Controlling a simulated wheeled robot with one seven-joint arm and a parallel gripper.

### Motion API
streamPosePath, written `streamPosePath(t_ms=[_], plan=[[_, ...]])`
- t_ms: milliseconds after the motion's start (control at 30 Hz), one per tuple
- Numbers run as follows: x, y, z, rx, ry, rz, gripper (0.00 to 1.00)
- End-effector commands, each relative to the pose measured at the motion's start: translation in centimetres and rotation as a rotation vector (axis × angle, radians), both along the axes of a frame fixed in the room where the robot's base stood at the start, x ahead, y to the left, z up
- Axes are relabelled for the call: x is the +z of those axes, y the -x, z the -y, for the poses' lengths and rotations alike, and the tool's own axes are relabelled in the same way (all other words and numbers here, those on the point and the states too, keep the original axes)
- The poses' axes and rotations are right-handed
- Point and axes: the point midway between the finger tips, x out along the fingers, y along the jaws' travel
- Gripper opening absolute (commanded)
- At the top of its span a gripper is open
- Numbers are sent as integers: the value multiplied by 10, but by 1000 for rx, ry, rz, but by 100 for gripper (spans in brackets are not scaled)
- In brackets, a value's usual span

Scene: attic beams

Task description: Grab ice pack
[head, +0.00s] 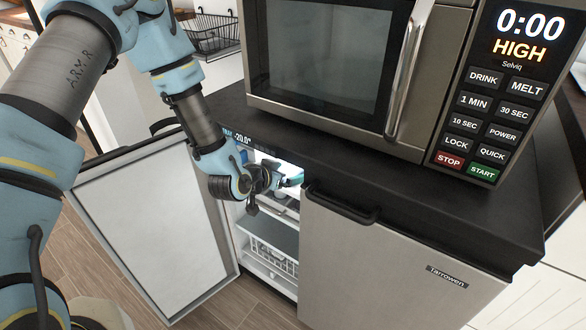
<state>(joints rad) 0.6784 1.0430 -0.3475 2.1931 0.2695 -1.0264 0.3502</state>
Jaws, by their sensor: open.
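My gripper (274,181) is at the open left compartment of the fridge, near its upper part, with its tips pointing inside. It is open. A small teal patch (295,179) shows just past the fingertips inside the compartment; it may be the ice pack, but only a small part is visible. My gripper and the compartment's right edge hide the rest. I cannot tell whether the fingers touch it.
The fridge's left door (150,232) stands open; its right door (385,265) is shut. Inside are a shelf (272,233) and a white wire basket (273,260). A microwave (350,70) sits on top. A dark wire basket (212,35) is behind.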

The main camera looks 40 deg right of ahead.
Motion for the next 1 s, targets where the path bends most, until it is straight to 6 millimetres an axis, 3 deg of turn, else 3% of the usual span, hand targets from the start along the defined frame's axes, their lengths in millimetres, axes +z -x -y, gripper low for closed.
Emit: streamPosePath(t_ms=[233, 1000], plan=[[-1, 0, 1, 0, 0, 0, 99], [0, 0, 1, 0, 1, 0, 12]])
